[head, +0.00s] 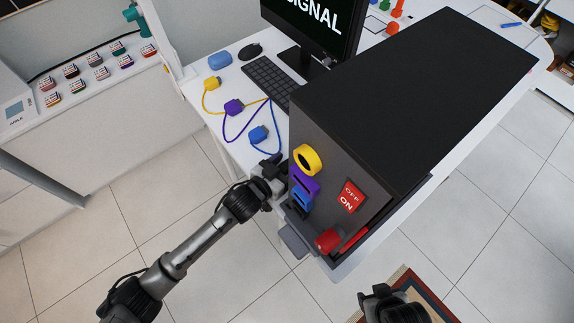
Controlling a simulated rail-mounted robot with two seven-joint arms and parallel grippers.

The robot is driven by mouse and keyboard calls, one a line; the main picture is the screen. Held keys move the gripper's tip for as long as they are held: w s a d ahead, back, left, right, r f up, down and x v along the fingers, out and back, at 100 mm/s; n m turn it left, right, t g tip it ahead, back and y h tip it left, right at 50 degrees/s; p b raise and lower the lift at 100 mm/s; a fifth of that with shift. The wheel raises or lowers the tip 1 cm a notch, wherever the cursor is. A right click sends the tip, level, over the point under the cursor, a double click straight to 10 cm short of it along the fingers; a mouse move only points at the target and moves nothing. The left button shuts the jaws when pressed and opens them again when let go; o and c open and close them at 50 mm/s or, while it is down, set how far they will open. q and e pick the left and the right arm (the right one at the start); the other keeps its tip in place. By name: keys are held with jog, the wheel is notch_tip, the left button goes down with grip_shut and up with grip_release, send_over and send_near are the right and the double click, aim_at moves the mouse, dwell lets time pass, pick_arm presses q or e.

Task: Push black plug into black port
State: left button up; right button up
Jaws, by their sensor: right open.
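The port panel is on the front of a large black box (410,85). Its column holds a yellow port (307,159), a purple port (304,180), a blue port (302,197) and, lowest, a dark port (292,211), partly hidden, that looks like the black one. A dark grey block (293,241) at the table edge below the panel may be the black plug; I cannot be sure. My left gripper (276,170) is beside the ports' left side; its fingers are too small and dark to read. My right gripper (380,294) is open at the bottom, away from the panel.
Yellow (212,83), purple (233,106) and blue (258,134) plugs with cables lie on the white table. A keyboard (271,80) and monitor (313,30) stand behind. Floor at left is clear.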

pick_arm(q)
jog(key=c, duration=0.9)
jog(key=shift+r, duration=0.35)
jog(key=s+f+p+v, duration=0.1)
jog(key=p+v, duration=0.4)
jog(key=v, duration=1.5)
jog(key=shift+s+d+r+m+g+h+p, duration=0.4)
jog(key=shift+s+d+r+p, duration=0.75)
jog(key=shift+p, duration=0.7)
jog(key=shift+s+d+r+m+g+h+p, duration=0.4)
jog(key=shift+s+d+r+p, duration=0.7)
jog(key=shift+p, duration=0.8)
jog(key=shift+s+d+r+m+g+h+p, duration=0.35)
jog(key=shift+s+d+r+p, duration=0.45)
jog(key=shift+d+r+p, duration=0.85)
jog(key=shift+a+f, duration=0.15)
jog(key=shift+f, duration=0.2)
